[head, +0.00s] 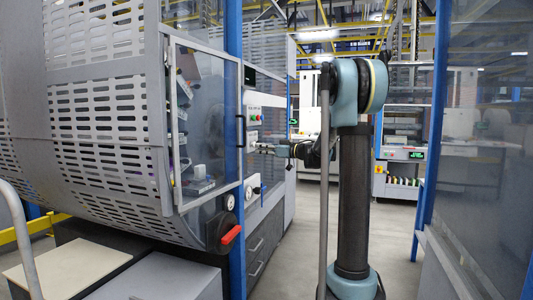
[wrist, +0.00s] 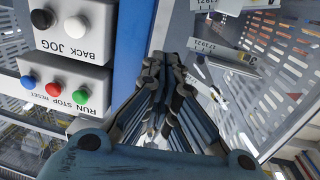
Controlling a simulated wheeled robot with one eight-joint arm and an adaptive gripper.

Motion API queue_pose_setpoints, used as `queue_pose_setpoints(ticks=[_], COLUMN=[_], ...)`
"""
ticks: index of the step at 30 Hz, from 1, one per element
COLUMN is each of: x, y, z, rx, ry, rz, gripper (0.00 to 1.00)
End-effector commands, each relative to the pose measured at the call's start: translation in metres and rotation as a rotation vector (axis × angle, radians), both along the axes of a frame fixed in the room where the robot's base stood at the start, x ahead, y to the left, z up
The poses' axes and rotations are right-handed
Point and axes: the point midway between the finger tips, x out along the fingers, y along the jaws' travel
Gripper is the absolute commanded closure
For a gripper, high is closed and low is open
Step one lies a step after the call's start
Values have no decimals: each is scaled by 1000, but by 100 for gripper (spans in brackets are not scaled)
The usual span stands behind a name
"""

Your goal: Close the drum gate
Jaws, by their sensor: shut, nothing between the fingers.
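The drum gate (head: 208,110) is a clear panel in a light grey frame on the left of the head view, beside the perforated drum guard (head: 105,110). A dark handle (head: 240,131) shows at its right edge. Whether the gate is fully shut cannot be told. My gripper (head: 256,148) is just right of that edge, pointing left, in front of the control panel. In the wrist view my gripper (wrist: 166,60) is shut and empty, its fingertips beside a blue post (wrist: 131,50). No contact with the gate is clear.
Button boxes (wrist: 72,32) with run, stop and reset buttons stand close left of my fingers in the wrist view. A red-handled knob (head: 230,234) is below the gate. A clear panel (head: 482,130) stands at right; open floor (head: 395,240) lies between.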

Motion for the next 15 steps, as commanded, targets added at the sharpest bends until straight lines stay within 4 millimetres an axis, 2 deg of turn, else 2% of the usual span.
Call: queue_pose_setpoints(ticks=[6, 15], x=[17, 35], y=[36, 69], z=[0, 0], rx=[1, 1], ry=[0, 0], rz=[2, 0], gripper=[100, 100])
